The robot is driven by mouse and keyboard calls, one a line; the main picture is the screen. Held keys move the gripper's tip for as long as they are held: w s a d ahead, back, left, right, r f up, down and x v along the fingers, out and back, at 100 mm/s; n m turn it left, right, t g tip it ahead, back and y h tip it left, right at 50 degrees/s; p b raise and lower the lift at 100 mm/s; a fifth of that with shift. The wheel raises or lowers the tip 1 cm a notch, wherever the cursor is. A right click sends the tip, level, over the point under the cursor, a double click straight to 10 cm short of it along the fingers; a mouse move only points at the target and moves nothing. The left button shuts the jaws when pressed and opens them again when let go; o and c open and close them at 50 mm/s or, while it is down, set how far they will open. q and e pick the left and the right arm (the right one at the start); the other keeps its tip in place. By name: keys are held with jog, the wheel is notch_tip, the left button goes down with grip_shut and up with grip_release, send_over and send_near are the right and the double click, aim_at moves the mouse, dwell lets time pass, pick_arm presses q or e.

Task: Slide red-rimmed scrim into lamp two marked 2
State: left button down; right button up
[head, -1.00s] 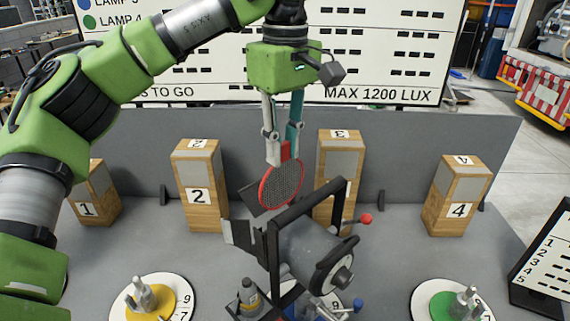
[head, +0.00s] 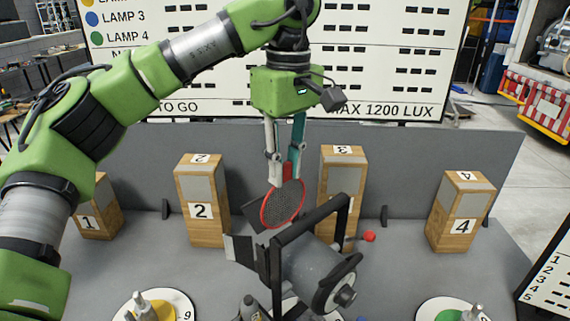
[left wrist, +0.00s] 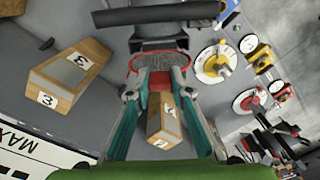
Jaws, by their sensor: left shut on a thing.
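The red-rimmed scrim (head: 283,204) is a round dark mesh disc with a red rim and a red tab. My left gripper (head: 283,161) points down and is shut on the tab, with the scrim hanging below. The scrim also shows between the fingertips in the left wrist view (left wrist: 172,61). A grey lamp (head: 316,272) in a black yoke, with dark flaps at its left, stands in front of the scrim in the head view. The scrim appears just above and behind the yoke's left corner; contact cannot be told. No number is readable on this lamp. My right gripper is not in view.
Wooden blocks marked 1 (head: 95,212), 2 (head: 203,205), 3 (head: 343,180) and 4 (head: 459,212) stand along a grey panel (head: 400,150). Round white discs with yellow (head: 150,308) and green (head: 452,315) centres lie at the front. A numbered board (head: 548,285) stands at right.

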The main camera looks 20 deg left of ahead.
aim_at(285, 206)
pick_arm(q)
jog(key=shift+f, duration=0.3)
dwell(0.6)
jog(key=shift+f+b, duration=0.45)
jog(key=shift+f, duration=0.4)
jog(key=shift+f, duration=0.1)
jog(key=shift+f+b, duration=0.95)
jog(key=shift+f, duration=0.9)
jog(key=shift+f+b, duration=0.95)
jog(key=shift+f, duration=0.45)
